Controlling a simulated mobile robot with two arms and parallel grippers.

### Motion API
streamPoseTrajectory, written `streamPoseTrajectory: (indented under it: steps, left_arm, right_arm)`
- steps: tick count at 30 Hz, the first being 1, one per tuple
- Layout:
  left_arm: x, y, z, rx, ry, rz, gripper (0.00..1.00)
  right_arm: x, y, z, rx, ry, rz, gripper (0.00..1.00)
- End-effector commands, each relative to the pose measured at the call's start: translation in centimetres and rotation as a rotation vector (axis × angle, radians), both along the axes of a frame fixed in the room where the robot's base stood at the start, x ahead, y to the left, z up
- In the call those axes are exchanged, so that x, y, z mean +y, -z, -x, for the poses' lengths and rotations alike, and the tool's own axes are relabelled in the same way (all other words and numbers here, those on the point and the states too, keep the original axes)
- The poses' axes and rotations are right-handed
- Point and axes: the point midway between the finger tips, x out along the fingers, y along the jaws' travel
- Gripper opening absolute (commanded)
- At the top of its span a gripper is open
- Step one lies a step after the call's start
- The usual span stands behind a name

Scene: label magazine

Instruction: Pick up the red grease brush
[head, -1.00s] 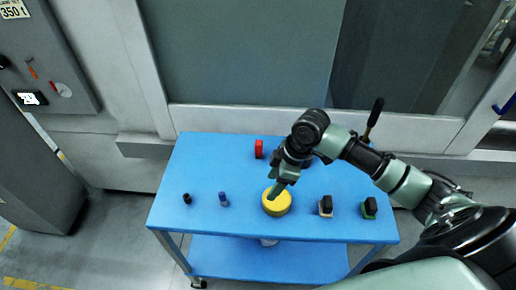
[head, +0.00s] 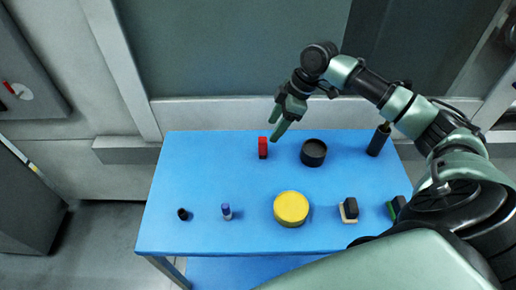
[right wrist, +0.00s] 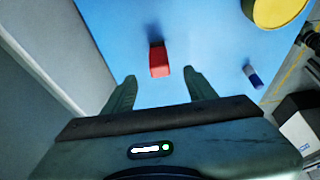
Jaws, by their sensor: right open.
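The red grease brush (head: 263,143) stands near the back edge of the blue table, with a red upper part and a black lower part. In the right wrist view its red end (right wrist: 159,66) shows between and just beyond the fingertips, with a dark part behind it. My right gripper (head: 277,127) is open and empty, above and slightly right of the brush in the head view. Its two fingers (right wrist: 159,76) stand apart in the right wrist view and do not appear to touch the brush. My left gripper is not in view.
On the blue table (head: 200,180) stand a black round cup (head: 314,155), a yellow tin (head: 291,208), a black-handled item (head: 378,141), a blue-and-white tube (head: 226,212), a small black piece (head: 183,214) and a beige-based brush (head: 349,210). The table left of the red brush is clear.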

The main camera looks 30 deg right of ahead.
Motion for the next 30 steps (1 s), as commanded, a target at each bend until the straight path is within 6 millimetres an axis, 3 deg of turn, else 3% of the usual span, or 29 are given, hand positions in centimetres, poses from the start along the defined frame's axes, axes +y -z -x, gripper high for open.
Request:
streamPoseTrajectory:
  steps: [1, 4, 11, 21, 30]
  left_arm:
    - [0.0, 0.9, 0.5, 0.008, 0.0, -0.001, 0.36]
    - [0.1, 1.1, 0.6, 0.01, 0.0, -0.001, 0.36]
    - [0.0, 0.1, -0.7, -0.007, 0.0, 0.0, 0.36]
    - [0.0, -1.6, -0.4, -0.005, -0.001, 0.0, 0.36]
    - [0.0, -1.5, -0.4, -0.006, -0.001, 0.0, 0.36]
  right_arm:
    - [0.0, 0.9, 0.0, 0.0, 0.0, 0.0, 0.56]
    - [0.2, 1.5, -0.1, 0.0, 0.0, -0.001, 0.56]
    - [1.1, 3.5, -0.4, 0.003, -0.001, -0.002, 0.56]
    - [2.9, 7.7, -1.0, 0.001, 0.001, -0.001, 0.56]
    - [3.0, 8.2, -1.0, 0.0, -0.001, 0.0, 0.54]
